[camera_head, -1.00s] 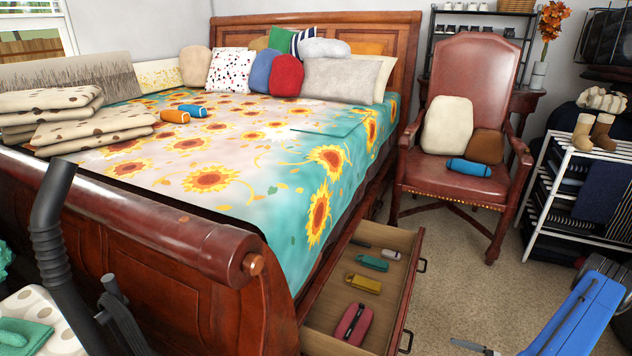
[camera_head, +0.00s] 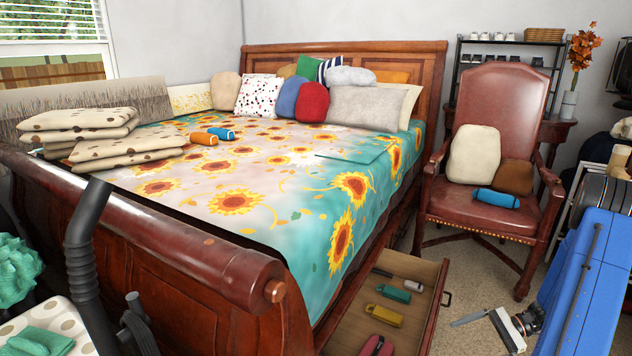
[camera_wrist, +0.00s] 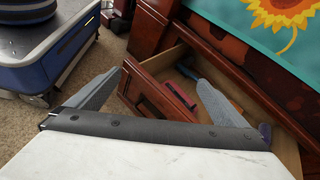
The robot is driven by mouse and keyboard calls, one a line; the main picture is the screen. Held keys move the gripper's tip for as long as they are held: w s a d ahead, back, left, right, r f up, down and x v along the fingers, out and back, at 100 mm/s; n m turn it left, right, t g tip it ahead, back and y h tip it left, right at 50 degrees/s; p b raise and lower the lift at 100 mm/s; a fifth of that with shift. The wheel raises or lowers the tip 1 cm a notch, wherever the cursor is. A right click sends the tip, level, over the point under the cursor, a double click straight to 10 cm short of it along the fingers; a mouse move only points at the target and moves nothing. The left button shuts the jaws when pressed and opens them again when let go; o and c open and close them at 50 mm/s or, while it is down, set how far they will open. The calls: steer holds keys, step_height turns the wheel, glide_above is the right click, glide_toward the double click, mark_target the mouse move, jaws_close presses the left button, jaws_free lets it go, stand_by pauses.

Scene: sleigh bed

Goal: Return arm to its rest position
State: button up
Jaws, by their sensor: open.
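My gripper (camera_head: 474,317) shows at the lower right of the head view, above the carpet and to the right of the open drawer. In the wrist view, its two grey fingers (camera_wrist: 158,75) stand wide apart with nothing between them. The open bed drawer (camera_wrist: 145,98) lies beyond and below the fingers in that view. It also shows in the head view (camera_head: 427,300), with a teal item (camera_head: 393,293), a yellow item (camera_head: 384,315) and a red item (camera_head: 377,346) inside. Most of my arm is out of view or hidden.
The sleigh bed (camera_head: 190,255) fills the left and middle. A leather armchair (camera_head: 485,195) stands beyond the drawer, with cushions and a blue roll (camera_head: 496,198) on its seat. A large blue case (camera_head: 590,265) stands at the right. Some carpet (camera_head: 465,285) is bare between drawer and chair.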

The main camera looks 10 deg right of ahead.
steer(key=s+a+r+n+g+h, duration=0.15)
steer(key=a+r+n+h, duration=0.25)
steer(key=a+r, duration=0.65)
steer(key=s+a+r+n+g+h, duration=0.1)
steer(key=s+a+r+n+h, duration=0.45)
steer(key=r, duration=0.75)
steer(key=s+a+r+n+t+h, duration=0.3)
steer(key=s+a+r+n+t, duration=0.3)
steer(key=s+a+r, duration=0.4)
steer(key=shift+s+r+n+h, duration=0.35)
steer(key=shift+s+r, duration=0.05)
steer(key=shift+s, duration=1.5)
